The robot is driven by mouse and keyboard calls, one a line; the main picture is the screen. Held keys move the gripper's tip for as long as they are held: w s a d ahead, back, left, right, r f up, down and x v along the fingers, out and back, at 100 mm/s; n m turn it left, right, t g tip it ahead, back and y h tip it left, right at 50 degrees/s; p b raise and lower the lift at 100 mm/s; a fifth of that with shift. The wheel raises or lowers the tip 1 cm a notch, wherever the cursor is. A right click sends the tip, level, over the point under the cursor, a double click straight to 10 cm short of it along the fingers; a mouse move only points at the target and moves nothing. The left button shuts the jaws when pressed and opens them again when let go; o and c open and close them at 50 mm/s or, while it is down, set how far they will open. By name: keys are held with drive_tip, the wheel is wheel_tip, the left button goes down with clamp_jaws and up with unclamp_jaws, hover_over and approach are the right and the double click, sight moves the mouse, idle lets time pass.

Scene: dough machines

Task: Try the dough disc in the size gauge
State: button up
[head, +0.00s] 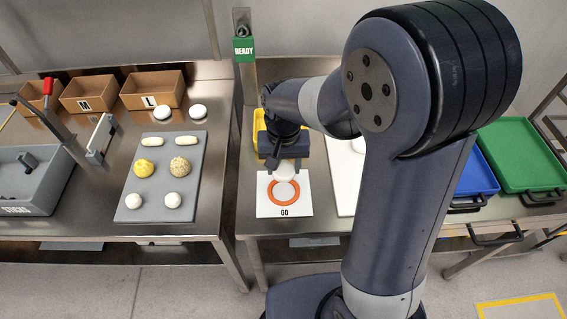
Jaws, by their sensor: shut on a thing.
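My gripper (286,158) is shut on a pale dough disc (287,174), of which only part shows below the jaws. The gripper is above the back part of a white card marked GO. On this card lies an orange ring, which looks like the size gauge (284,204). The disc appears to overlap the ring's far edge in the picture. I cannot tell its height above the ring or whether they touch.
A green READY sign (244,49) stands behind on a post. A grey board (162,178) with several dough pieces lies on the left table. A yellow tray (257,122) is partly hidden behind my arm. Blue (471,183) and green (520,150) trays stand at the right.

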drive_tip(key=shift+f+b, duration=2.4)
drive_tip(key=shift+f, duration=0.9)
drive_tip(key=shift+f+b, duration=0.65)
drive_tip(key=shift+f, duration=0.25)
drive_tip(key=o, duration=1)
drive_tip(key=shift+o, duration=0.2)
wheel_tip(320, 180, up, 11)
drive_tip(key=shift+f, duration=0.1)
